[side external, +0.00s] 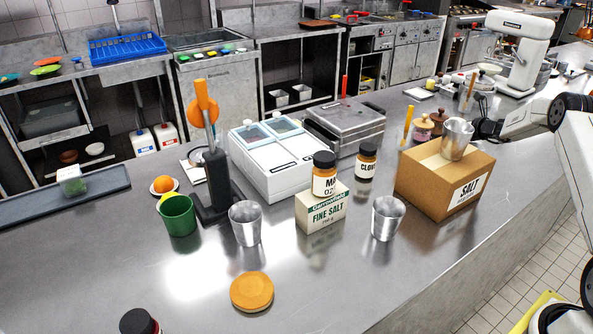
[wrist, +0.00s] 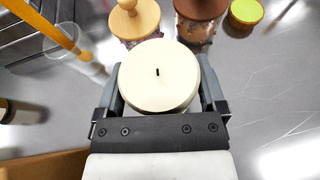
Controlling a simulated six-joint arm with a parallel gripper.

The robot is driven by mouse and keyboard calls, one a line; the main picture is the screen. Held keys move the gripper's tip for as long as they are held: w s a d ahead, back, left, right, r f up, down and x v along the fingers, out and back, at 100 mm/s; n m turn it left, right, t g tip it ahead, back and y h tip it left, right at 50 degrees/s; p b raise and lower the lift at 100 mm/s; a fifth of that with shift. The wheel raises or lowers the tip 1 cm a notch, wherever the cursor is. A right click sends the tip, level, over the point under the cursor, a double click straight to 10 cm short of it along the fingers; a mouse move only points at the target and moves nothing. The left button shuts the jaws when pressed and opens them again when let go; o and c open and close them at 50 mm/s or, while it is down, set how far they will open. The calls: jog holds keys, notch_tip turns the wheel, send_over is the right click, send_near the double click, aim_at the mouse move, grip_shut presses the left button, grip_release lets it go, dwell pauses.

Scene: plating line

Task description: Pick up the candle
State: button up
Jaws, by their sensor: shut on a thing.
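The candle (wrist: 160,85) is a round, cream-white disc from above with a short dark wick at its centre. It fills the space between the two grey fingers of my gripper (wrist: 160,92) in the wrist view. The fingers are shut on its sides. In the side external view my gripper (side external: 486,128) is behind the cardboard box, partly hidden by the metal cup on it. I cannot make out the candle there. Whether the candle touches the counter is not clear.
A wooden-lidded jar (wrist: 134,18), a brown-lidded jar (wrist: 200,18) and a green-topped pot (wrist: 246,12) stand close beyond the candle. A yellow stick (wrist: 50,30) leans at the left. The cardboard box (side external: 420,185) bears a metal cup (side external: 457,140). Counter at the wrist view's right is clear.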

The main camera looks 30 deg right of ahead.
jog(key=shift+r, duration=0.25)
jog(key=shift+r, duration=0.55)
notch_tip(320, 180, up, 2)
jog(key=s+a+r, duration=0.8)
jog(key=s+r, duration=0.1)
jog(key=s, duration=0.2)
jog(key=shift+a+r, duration=0.2)
jog(key=shift+r, duration=0.05)
jog(key=shift+s, duration=0.1)
jog(key=shift+r, duration=0.2)
dwell(0.6)
